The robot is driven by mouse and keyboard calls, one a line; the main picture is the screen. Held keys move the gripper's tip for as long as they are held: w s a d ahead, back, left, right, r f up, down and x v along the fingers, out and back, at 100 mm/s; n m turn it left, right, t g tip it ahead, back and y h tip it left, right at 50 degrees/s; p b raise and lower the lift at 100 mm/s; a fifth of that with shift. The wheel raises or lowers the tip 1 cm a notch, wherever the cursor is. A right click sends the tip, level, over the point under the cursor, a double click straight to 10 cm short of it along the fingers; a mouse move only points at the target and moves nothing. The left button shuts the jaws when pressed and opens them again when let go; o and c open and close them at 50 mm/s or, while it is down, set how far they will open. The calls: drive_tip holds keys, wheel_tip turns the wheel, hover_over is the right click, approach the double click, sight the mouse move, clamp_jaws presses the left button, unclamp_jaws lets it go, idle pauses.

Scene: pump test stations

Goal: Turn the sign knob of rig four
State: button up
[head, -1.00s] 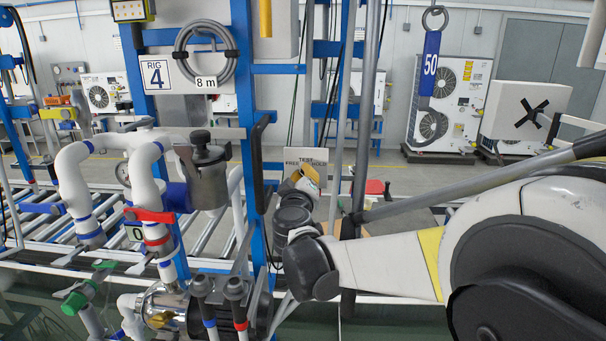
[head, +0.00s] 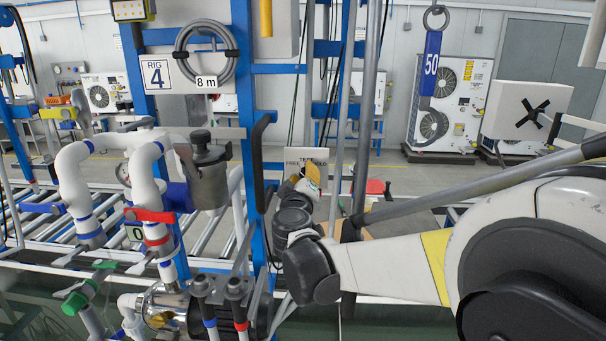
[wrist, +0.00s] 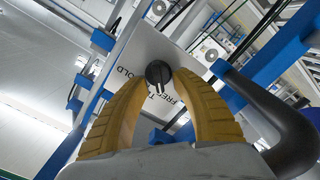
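The sign of rig four is a pale plate (head: 292,160) lettered TEST, FREE and HOLD, beside the blue post right of the RIG 4 label (head: 157,75). In the wrist view the plate (wrist: 152,45) appears tilted, with the round black sign knob (wrist: 157,72) and its pale pointer mark on it. My gripper (wrist: 161,80) has its two yellow fingers spread, one on either side of the knob in the picture. I see no finger touching it; the depth gap is hard to tell. In the head view my gripper (head: 313,174) covers part of the plate, and the knob is hidden.
A black curved handle (head: 259,160) on the blue post (head: 250,120) stands close left of my gripper; it also shows in the wrist view (wrist: 270,115). Grey poles (head: 363,110) rise just right. White pipes (head: 75,190) and a pump (head: 165,310) fill the lower left.

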drive_tip(key=s, duration=1.1)
drive_tip(key=shift+s+a, duration=0.15)
drive_tip(key=shift+s, duration=0.05)
